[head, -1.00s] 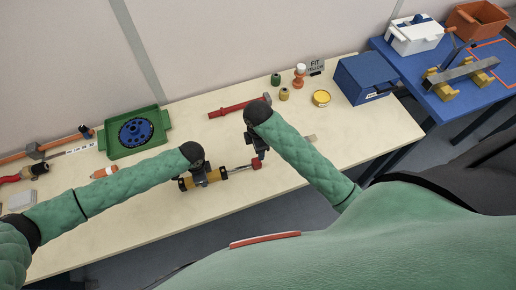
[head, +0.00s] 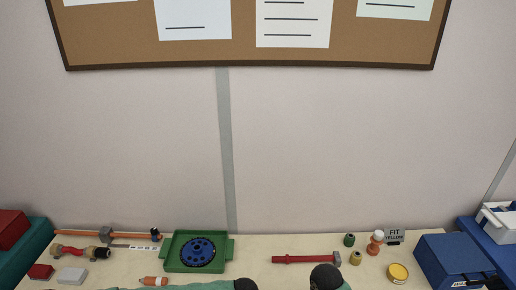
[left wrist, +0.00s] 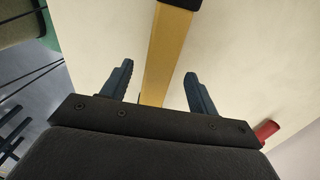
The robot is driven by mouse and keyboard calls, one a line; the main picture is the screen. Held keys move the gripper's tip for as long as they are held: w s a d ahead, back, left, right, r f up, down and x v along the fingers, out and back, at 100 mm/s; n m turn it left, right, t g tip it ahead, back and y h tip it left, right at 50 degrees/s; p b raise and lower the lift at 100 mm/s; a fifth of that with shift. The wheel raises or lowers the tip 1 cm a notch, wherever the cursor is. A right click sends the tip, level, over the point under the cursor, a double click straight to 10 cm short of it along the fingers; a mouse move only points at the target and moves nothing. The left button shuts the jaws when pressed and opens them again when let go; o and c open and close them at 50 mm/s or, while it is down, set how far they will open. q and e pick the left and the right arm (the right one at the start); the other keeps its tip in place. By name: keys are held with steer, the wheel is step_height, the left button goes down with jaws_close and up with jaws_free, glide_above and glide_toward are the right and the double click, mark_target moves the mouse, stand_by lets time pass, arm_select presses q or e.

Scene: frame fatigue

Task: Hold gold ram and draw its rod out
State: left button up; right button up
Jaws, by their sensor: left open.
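In the left wrist view the gold ram (left wrist: 168,55) shows as a long gold bar with a dark end at the top edge. My left gripper (left wrist: 156,74) is open, with one dark finger on each side of the gold bar as seen here. A gap shows between the bar and each finger; how deep the bar sits between them I cannot tell. The head view does not show the ram or its rod. My right gripper is out of view.
The bench holds a green tray (head: 230,262) with a blue disc (head: 198,251), a red-handled hammer (head: 300,259), a yellow tin (head: 398,273) and a blue box (head: 452,262). A red piece (left wrist: 266,130) shows at right in the wrist view. A pinboard (head: 245,60) hangs above.

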arm_select(q)
step_height(320, 180, up, 8)
steer(key=shift+r, duration=0.25)
steer(key=shift+s, duration=0.1)
stand_by(0.4)
